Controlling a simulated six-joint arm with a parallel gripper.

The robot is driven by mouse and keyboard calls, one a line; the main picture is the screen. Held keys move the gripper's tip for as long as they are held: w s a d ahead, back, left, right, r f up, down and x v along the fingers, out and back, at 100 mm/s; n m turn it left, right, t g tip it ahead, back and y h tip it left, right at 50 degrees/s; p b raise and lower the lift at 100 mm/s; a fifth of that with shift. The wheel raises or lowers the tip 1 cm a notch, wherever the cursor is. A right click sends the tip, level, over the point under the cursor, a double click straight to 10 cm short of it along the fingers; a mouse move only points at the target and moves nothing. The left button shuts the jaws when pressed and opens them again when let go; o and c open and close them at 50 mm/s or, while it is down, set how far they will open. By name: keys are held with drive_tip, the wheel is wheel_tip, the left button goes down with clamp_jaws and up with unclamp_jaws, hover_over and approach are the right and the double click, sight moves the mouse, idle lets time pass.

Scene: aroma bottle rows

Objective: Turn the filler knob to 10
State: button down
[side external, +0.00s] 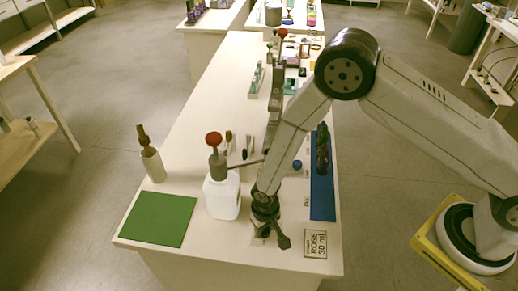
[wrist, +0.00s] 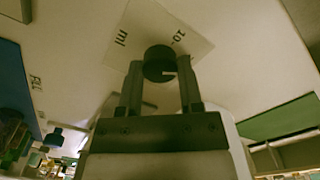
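In the wrist view the filler knob (wrist: 159,62) is a dark round knob with a white pointer line on its right side. It sits on a pale dial plate (wrist: 205,48) marked "10" at the upper right of the knob and "ml" at the upper left. The line points right, not at the "10". My gripper (wrist: 160,75) has one finger on each side of the knob, with almost no gap; I cannot tell whether they touch it. In the side view my gripper (side external: 264,218) points down at the table's front end and hides the knob.
A white bottle with a red-topped pump (side external: 222,195) stands close left of my gripper. A "ROSE 30 ml" card (side external: 315,245) and a blue mat (side external: 322,195) are to the right.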

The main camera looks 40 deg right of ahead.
sight(265, 230)
drive_tip(key=shift+n, duration=0.5)
drive_tip(key=n, duration=1.1)
idle(0.5)
drive_tip(key=shift+c, duration=1.3)
unclamp_jaws()
drive_tip(key=shift+r, duration=0.2)
drive_tip(key=shift+r, duration=3.75)
